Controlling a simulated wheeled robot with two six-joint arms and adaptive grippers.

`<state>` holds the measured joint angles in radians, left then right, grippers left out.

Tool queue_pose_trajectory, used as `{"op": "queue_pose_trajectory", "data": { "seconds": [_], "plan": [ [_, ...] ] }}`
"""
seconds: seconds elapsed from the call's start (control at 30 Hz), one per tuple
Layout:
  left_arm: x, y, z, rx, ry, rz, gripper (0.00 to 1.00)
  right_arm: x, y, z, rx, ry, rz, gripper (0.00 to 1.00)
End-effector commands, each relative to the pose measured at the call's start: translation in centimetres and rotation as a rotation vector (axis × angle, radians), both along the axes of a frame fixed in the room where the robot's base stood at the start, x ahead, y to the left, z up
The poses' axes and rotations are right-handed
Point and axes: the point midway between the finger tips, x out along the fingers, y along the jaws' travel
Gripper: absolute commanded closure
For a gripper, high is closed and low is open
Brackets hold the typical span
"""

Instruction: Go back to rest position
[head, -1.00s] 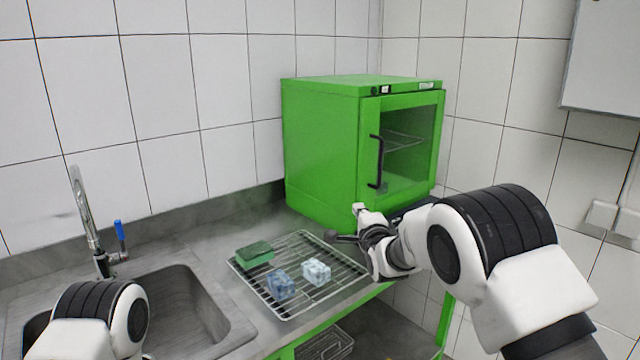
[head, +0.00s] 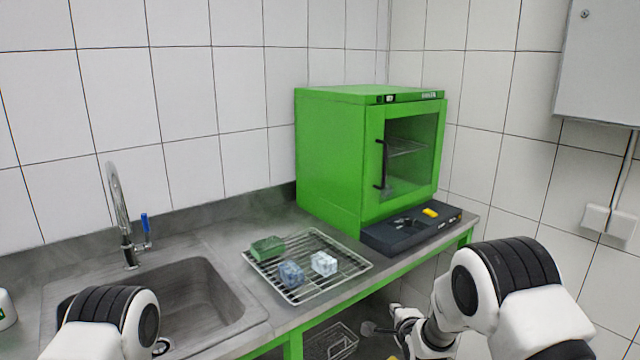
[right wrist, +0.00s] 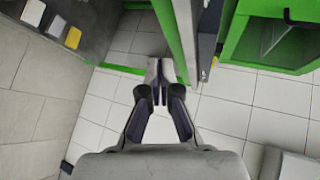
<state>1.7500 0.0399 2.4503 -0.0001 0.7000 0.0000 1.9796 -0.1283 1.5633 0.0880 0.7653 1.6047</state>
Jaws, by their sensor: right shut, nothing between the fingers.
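My right gripper (head: 376,329) hangs low in the head view, in front of the counter and below its top edge. In the right wrist view its fingers (right wrist: 160,84) are together with nothing between them, above the tiled floor. My left arm shows only as a rounded link at the lower left of the head view, and its gripper is out of sight.
The counter (head: 225,235) holds a sink (head: 190,290), a wire rack (head: 335,285) with a green sponge and two small blocks, a green oven (head: 330,160) with its door shut, and a dark box (head: 395,238) with a yellow piece. A wire basket (head: 335,343) is below.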

Motion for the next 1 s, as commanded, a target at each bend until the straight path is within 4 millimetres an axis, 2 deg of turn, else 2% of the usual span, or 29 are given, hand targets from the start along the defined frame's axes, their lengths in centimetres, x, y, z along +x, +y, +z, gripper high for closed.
{"op": "queue_pose_trajectory", "data": {
  "seconds": [0.03,0.07,0.1,0.17,0.2,0.27,0.3,0.37,0.4,0.47,0.5,0.57,0.6,0.63,0.7,0.8,1.0],
  "plan": [
    [0.0,0.0,0.0,0.0,0.0,0.0,0.3,-2.1,-1.0,-3.1,-0.022,0.069,-0.003,1.0],
    [0.0,0.0,0.0,0.0,0.0,0.0,0.3,-3.6,-1.5,-5.0,-0.04,0.114,0.0,1.0],
    [0.0,0.0,0.0,0.0,0.0,0.0,0.3,-5.9,-2.3,-7.6,-0.071,0.18,0.006,1.0],
    [0.0,0.0,0.0,0.0,0.0,0.0,0.3,-9.9,-3.4,-11.3,-0.127,0.285,0.03,1.0],
    [0.0,0.0,0.0,0.0,0.0,0.0,0.3,-12.8,-4.1,-13.6,-0.169,0.356,0.055,1.0],
    [0.0,0.0,0.0,0.0,0.0,0.0,0.3,-17.4,-4.9,-16.5,-0.235,0.463,0.104,1.0],
    [0.0,0.0,0.0,0.0,0.0,0.0,0.3,-20.7,-5.4,-18.2,-0.282,0.536,0.147,1.0],
    [0.0,0.0,0.0,0.0,0.0,0.0,0.3,-25.7,-6.0,-20.2,-0.352,0.643,0.227,1.0],
    [0.0,0.0,0.0,0.0,0.0,0.0,0.3,-29.2,-6.3,-21.1,-0.399,0.714,0.294,1.0],
    [0.0,0.0,0.0,0.0,0.0,0.0,0.3,-34.7,-6.7,-22.1,-0.471,0.816,0.416,1.0],
    [0.0,0.0,0.0,0.0,0.0,0.0,0.3,-38.3,-6.7,-22.2,-0.521,0.879,0.516,1.0],
    [0.0,0.0,0.0,0.0,0.0,0.0,0.3,-43.6,-6.8,-21.8,-0.597,0.959,0.696,1.0],
    [0.0,0.0,0.0,0.0,0.0,0.0,0.3,-46.7,-6.6,-21.0,-0.657,0.989,0.842,1.0],
    [0.0,0.0,0.0,0.0,0.0,0.0,0.3,-48.4,-6.5,-20.4,-0.7,0.997,0.948,1.0],
    [0.0,0.0,0.0,0.0,0.0,0.0,0.3,-50.3,-6.3,-19.8,-0.792,0.976,1.143,1.0],
    [0.0,0.0,0.0,0.0,0.0,0.0,0.3,-50.2,-6.3,-19.8,-0.884,0.921,1.284,1.0],
    [0.0,0.0,0.0,0.0,0.0,0.0,0.3,-50.1,-6.3,-19.9,-0.915,0.902,1.328,1.0]
  ]
}}
